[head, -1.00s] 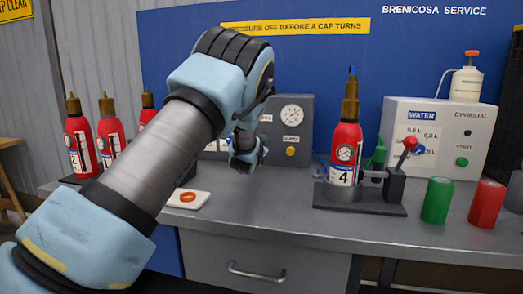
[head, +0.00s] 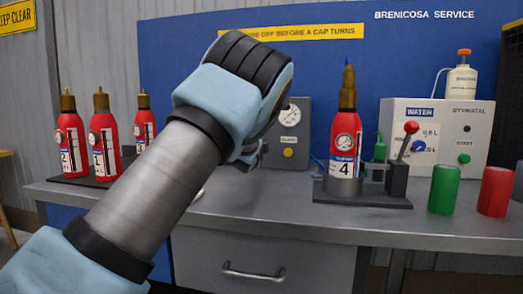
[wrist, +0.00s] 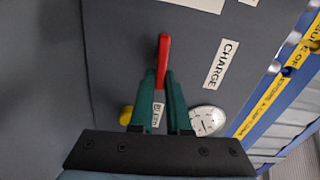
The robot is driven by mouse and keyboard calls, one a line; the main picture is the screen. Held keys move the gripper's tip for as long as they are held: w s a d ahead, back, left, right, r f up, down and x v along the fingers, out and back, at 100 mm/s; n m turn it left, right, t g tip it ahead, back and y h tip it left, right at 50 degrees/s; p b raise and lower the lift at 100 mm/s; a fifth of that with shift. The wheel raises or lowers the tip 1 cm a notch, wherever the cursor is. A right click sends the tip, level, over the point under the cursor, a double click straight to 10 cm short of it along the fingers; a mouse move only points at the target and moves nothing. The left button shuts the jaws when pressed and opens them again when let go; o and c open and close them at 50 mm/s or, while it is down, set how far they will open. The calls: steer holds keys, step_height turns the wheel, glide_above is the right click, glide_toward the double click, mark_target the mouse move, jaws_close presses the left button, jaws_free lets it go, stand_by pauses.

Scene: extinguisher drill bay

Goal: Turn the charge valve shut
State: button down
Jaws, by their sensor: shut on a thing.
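The charge valve's red handle (wrist: 163,48) shows in the wrist view on a dark grey panel, beside a CHARGE label (wrist: 221,64). My gripper (wrist: 163,78) is shut on the near end of this handle, with a green finger on each side. The handle points nearly straight up in that view. In the head view my gripper (head: 250,157) is at the front of the grey gauge panel (head: 304,133), largely hidden behind my arm. The handle is hidden there.
A yellow knob (wrist: 126,115), a gauge (wrist: 207,120) and a BLEED label (wrist: 158,116) lie close to my fingers. Extinguisher 4 (head: 345,140) stands in a holder to the right. Green (head: 443,190) and red (head: 494,192) cylinders stand near the bench's right end.

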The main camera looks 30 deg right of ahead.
steer(key=shift+f+m+b, duration=0.15)
steer(key=shift+m+b, duration=0.25)
steer(key=shift+m, duration=0.2)
steer(key=c, duration=0.9)
jaws_free()
steer(key=b+v, duration=0.1)
steer(key=v, duration=0.9)
steer(key=shift+s+a, duration=0.25)
steer(key=shift+s, duration=0.1)
